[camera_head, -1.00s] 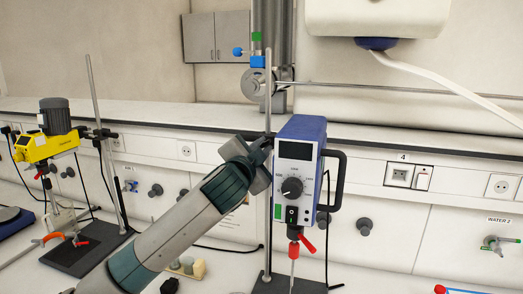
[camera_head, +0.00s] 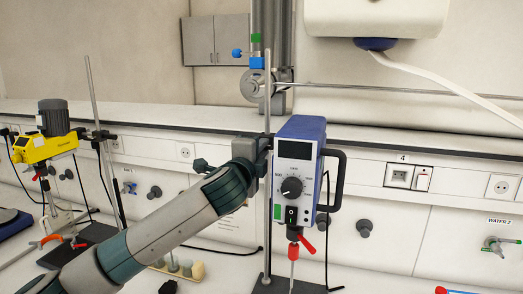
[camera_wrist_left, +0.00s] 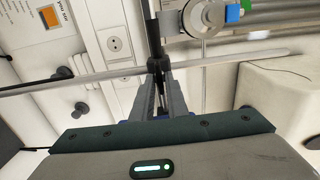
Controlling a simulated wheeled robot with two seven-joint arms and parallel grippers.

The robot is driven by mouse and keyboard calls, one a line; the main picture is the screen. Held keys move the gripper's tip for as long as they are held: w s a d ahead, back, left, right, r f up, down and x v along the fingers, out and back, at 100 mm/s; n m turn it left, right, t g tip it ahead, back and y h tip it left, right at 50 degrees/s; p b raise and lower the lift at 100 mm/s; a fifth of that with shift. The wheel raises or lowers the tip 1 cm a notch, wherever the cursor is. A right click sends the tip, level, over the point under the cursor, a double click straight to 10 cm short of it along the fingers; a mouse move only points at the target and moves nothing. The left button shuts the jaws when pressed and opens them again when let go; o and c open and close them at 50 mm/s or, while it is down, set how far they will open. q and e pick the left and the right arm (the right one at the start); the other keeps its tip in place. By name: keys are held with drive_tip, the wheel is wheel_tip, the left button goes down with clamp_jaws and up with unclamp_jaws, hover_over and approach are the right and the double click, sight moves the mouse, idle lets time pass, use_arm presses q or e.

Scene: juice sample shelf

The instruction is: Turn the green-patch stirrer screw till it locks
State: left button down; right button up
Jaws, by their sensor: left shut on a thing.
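The stirrer with the green patch (camera_head: 277,213) is a blue and grey box (camera_head: 298,152) with a dial, on an upright metal rod (camera_head: 267,100). My left arm reaches to its left side at the rod. My left gripper (camera_head: 262,146) is mostly hidden behind its own wrist. In the left wrist view its fingers (camera_wrist_left: 160,90) are shut on a small dark screw (camera_wrist_left: 157,68) at the clamp, beside the rod (camera_wrist_left: 95,77). The screw's shape and how tight it sits cannot be seen. My right gripper is not in view.
A yellow stirrer (camera_head: 42,147) on its own stand is at the left. A metal pillar with a round fitting (camera_head: 255,86) stands behind the rod. A black handle (camera_head: 338,180) and red lever (camera_head: 307,247) are on the blue stirrer. Wall sockets (camera_head: 400,175) are to the right.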

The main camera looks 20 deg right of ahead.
use_arm(q)
drive_tip(key=shift+f, duration=0.1)
idle(0.3)
drive_tip(key=c, duration=1.8)
unclamp_jaws()
drive_tip(key=shift+s, duration=0.1)
drive_tip(key=b+v, duration=0.8)
drive_tip(key=v, duration=0.9)
drive_tip(key=shift+s+a, duration=0.1)
drive_tip(key=shift+a, duration=0.05)
